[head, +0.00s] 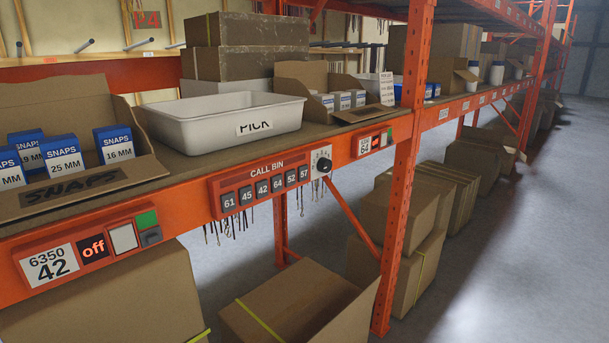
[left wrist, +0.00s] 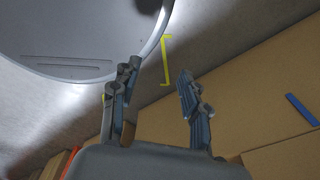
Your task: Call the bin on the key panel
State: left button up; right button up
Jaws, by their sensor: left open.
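The key panel (head: 244,176), red and lettered "CALL BIN", is on the orange shelf beam in the head view. Its dark keys read, left to right, 61 (head: 229,199), 45 (head: 245,195), 42 (head: 262,190), 64 (head: 277,186), 52 (head: 291,180) and 57 (head: 304,174). A dial with a black knob (head: 324,165) is at its right end. A bin label (head: 49,267) reads "6350 42", beside a display (head: 94,247) reading "off". My left gripper (left wrist: 157,85) is open and empty in the left wrist view, away from the panel. My right gripper is in neither view.
A white tray marked "PICK" (head: 200,128) and an open carton of SNAPS boxes (head: 150,172) stand on the shelf. Thin items hang under the beam. Cardboard boxes (head: 290,290) stand below; an orange upright (head: 403,200) rises right of the panel. The aisle floor (head: 520,240) is clear.

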pick_arm(q)
grip_shut()
dwell(1.3)
